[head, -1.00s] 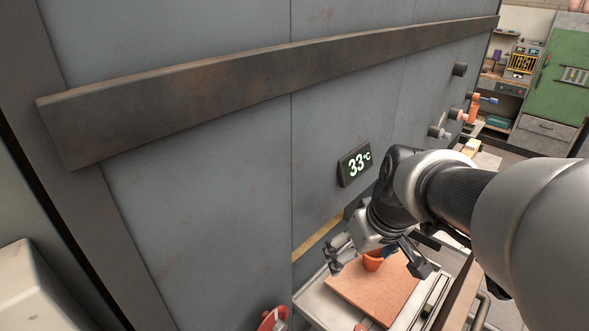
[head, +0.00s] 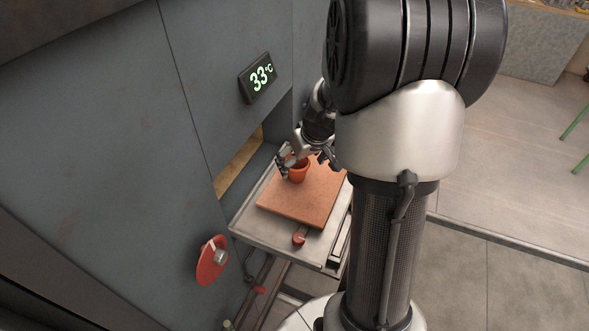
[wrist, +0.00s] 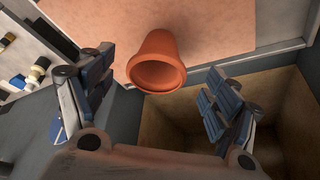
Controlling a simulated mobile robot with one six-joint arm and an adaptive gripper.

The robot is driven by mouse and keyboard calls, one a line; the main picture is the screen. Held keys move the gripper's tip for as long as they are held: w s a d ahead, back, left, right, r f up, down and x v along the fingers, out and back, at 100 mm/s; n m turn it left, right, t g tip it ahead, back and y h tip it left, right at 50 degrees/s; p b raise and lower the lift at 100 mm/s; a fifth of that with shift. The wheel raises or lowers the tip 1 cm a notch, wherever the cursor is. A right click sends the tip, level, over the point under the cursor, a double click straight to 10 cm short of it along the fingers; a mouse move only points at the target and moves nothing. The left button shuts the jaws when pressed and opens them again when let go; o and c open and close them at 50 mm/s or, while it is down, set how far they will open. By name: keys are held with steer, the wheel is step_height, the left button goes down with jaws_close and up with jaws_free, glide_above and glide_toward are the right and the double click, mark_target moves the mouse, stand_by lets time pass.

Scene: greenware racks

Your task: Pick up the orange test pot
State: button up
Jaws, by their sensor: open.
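The orange test pot (head: 299,174) stands upright on a reddish-brown square board on a grey cart. In the wrist view the pot (wrist: 157,62) shows its round open mouth toward the camera and lies between and beyond the fingers. My gripper (head: 306,160) is open at the pot, with one finger to each side of it in the head view. In the wrist view my gripper (wrist: 157,92) has its fingers well apart with nothing between the pads; a gap shows between each finger and the pot. The gripper partly hides the pot's rim in the head view.
The board (head: 300,207) lies on the cart's metal top (head: 262,222), close against the grey wall (head: 110,150). A brown-lined opening (head: 238,165) is in the wall beside it.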

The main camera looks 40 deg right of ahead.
steer(key=shift+b+x, duration=0.8)
steer(key=shift+x, duration=2.35)
steer(key=shift+w+d+r, duration=0.1)
steer(key=shift+d, duration=0.05)
steer(key=c, duration=1.3)
steer(key=shift+c, duration=0.2)
